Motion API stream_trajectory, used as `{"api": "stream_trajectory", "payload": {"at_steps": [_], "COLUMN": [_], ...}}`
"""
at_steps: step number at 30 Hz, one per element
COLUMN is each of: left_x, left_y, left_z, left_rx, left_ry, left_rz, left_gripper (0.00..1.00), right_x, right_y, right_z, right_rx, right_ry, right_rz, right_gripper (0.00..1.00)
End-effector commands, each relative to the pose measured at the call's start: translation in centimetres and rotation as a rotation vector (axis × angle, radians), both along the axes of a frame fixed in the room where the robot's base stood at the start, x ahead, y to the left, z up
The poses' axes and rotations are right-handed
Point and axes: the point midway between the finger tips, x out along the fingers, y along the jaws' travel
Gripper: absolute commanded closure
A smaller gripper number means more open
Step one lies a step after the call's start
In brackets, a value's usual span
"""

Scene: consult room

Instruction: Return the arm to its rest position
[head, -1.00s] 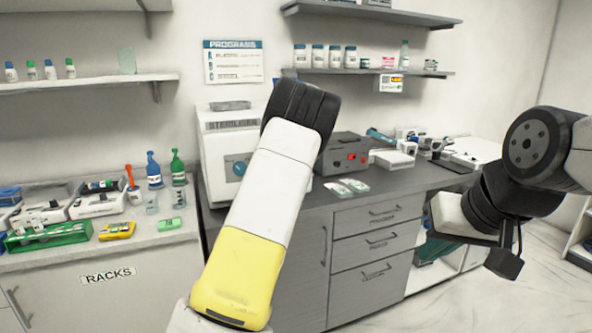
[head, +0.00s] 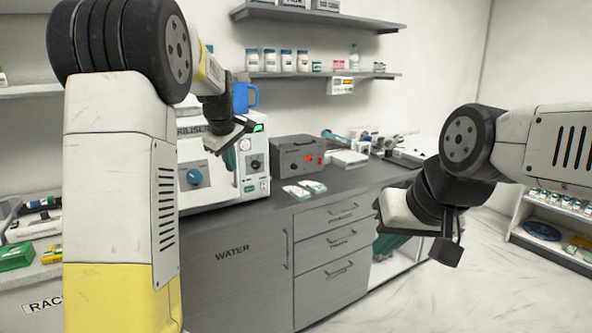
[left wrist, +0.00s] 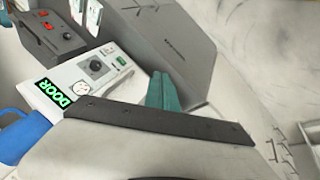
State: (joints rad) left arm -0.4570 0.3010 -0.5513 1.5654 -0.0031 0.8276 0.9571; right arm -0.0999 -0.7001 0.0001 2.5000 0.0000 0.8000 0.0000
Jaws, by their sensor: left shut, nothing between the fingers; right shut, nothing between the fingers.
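My left arm rises large on the left of the head view and bends over at the elbow. My left gripper (head: 231,160) hangs in front of the white steriliser (head: 215,195), its teal fingers shut with nothing between them. These fingers also show in the left wrist view (left wrist: 163,92), beside the steriliser's panel (left wrist: 95,75) with its green DOOR display. Whether they touch the steriliser cannot be told. My right gripper (head: 388,246) points down at the right, in front of the counter's end, shut and empty, partly hidden by its own hand.
The grey counter (head: 345,190) holds a grey box with red lights (head: 300,157) and small white packs (head: 305,188). A blue mug (head: 243,98) is at the steriliser's top. A wall shelf (head: 320,75) carries jars. Floor at the lower right is clear.

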Motion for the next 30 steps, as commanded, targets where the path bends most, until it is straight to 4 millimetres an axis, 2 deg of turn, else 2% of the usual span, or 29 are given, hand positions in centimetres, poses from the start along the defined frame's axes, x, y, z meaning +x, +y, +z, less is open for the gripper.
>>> {"api": "stream_trajectory", "payload": {"at_steps": [1, 5, 10, 15, 18, 21, 24, 30], "left_x": [-2.5, -8.7, -17.2, -25.7, -29.7, -32.6, -34.2, -35.1], "left_y": [0.2, -0.3, -2.0, -3.8, -4.7, -5.3, -5.6, -5.8], "left_z": [0.6, 1.6, 2.4, 1.7, 0.6, -0.6, -1.5, -2.1], "left_rx": [-0.022, -0.033, 0.006, 0.112, 0.19, 0.259, 0.304, 0.33], "left_ry": [0.0, -0.012, -0.056, -0.11, -0.132, -0.142, -0.145, -0.145], "left_rz": [-0.054, -0.23, -0.475, -0.713, -0.83, -0.913, -0.964, -0.995], "left_gripper": [1.0, 1.0, 1.0, 1.0, 1.0, 1.0, 1.0, 1.0], "right_x": [0.0, 0.0, 0.0, 0.0, 0.0, 0.0, 0.0, 0.0], "right_y": [0.0, 0.0, 0.0, 0.0, 0.0, 0.0, 0.0, 0.0], "right_z": [0.0, 0.0, 0.0, 0.0, 0.0, 0.0, 0.0, 0.0], "right_rx": [0.0, 0.0, 0.0, 0.0, 0.0, 0.0, 0.0, 0.0], "right_ry": [0.0, 0.0, 0.0, 0.0, 0.0, 0.0, 0.0, 0.0], "right_rz": [0.0, 0.0, 0.0, 0.0, 0.0, 0.0, 0.0, 0.0], "right_gripper": [1.0, 1.0, 1.0, 1.0, 1.0, 1.0, 1.0, 1.0]}}
